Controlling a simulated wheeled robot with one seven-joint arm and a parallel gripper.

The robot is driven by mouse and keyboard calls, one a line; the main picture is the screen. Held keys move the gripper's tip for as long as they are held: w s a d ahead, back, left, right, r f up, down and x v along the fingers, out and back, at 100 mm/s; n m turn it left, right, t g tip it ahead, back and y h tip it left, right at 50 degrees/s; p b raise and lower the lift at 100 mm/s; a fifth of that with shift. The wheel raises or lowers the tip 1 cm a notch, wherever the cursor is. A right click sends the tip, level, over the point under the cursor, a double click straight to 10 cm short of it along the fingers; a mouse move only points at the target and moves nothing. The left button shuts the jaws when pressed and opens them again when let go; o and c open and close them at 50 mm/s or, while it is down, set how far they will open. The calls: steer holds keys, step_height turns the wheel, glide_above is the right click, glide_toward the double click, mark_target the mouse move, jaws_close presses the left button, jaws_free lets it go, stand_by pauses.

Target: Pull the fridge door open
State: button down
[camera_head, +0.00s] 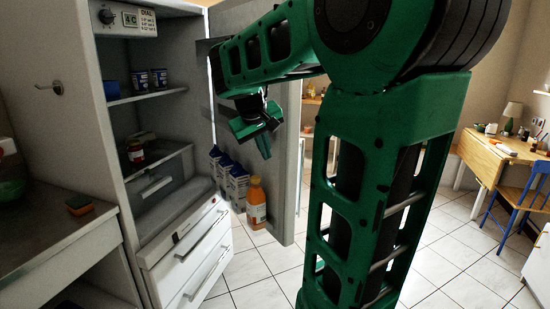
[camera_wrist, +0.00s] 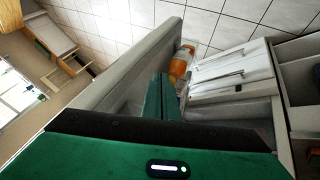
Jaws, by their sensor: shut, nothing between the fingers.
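The fridge (camera_head: 165,110) stands at the left in the head view with its inside showing. Its door (camera_head: 286,185) is swung wide open to the right, inner side towards the fridge interior. In the wrist view the door (camera_wrist: 125,70) runs diagonally, left of my fingers. My gripper (camera_head: 264,146) is shut and empty on the inner side of the door, above the door-shelf items. Its closed fingers also show in the wrist view (camera_wrist: 160,84), close beside the door's inner face. I cannot tell whether they touch it.
An orange bottle (camera_head: 256,203) and several cartons (camera_head: 228,174) stand in the door shelf. White drawers (camera_head: 190,250) fill the fridge bottom. A counter (camera_head: 55,235) with a sponge (camera_head: 79,205) is at left. Tiled floor is clear right of the door; a wooden table (camera_head: 500,160) and blue chair (camera_head: 520,200) stand farther right.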

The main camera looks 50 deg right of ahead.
mark_target(281, 161)
steer(key=shift+h, duration=0.4)
steer(key=w+d+f, duration=0.1)
steer(key=d+f, duration=0.1)
steer(key=d, duration=0.1)
steer(key=w+d+f, duration=0.2)
steer(key=d, duration=0.1)
steer(key=w+d+f, duration=0.1)
steer(key=d+f, duration=0.1)
steer(key=d, duration=0.2)
steer(key=shift+w, duration=0.2)
steer(key=shift+s+d+r, duration=0.1)
steer(key=shift+d, duration=0.45)
